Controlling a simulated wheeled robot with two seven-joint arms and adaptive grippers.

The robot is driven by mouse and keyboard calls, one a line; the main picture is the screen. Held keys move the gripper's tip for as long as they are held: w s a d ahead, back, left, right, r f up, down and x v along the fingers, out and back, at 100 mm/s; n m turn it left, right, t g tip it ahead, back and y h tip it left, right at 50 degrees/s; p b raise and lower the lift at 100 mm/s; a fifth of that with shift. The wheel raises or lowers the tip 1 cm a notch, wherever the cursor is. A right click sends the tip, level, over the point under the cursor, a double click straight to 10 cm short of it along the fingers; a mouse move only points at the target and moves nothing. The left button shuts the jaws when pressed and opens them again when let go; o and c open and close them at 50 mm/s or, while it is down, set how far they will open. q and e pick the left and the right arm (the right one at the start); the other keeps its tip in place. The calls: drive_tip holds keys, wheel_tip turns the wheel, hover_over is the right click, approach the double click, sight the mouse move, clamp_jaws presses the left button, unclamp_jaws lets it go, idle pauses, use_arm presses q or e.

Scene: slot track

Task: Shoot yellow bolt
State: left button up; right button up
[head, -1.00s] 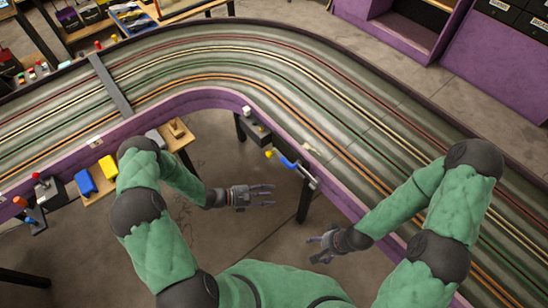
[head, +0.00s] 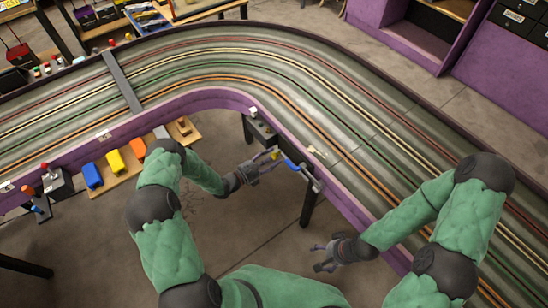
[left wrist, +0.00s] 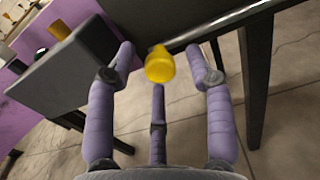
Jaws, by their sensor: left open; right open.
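The yellow bolt (head: 275,154) shows as a small yellow end beside a blue part (head: 291,164) at the purple track edge. In the left wrist view the yellow bolt (left wrist: 160,65) is a rounded knob between my spread fingers. My left gripper (head: 272,163) is open, its fingers on either side of the bolt. I cannot tell whether any finger touches it. The bolt's far end is hidden in the wrist view. My right gripper (head: 318,250) is open and empty, low over the floor and away from the track.
The slot track (head: 215,58) curves around in front of me with a purple side wall. A dark box (head: 262,132) is mounted on the wall just left of the bolt. A wooden shelf with blue (head: 92,176) and yellow (head: 116,161) blocks is at left. The floor below is clear.

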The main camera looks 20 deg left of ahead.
use_arm(q)
drive_tip(key=shift+x, duration=0.9)
clamp_jaws()
drive_tip(key=s+d+p, duration=0.1)
drive_tip(key=s+d, duration=0.2)
drive_tip(key=d, duration=0.1)
drive_tip(key=shift+s+d+p, duration=0.35)
drive_tip(key=shift+d+p, duration=0.05)
unclamp_jaws()
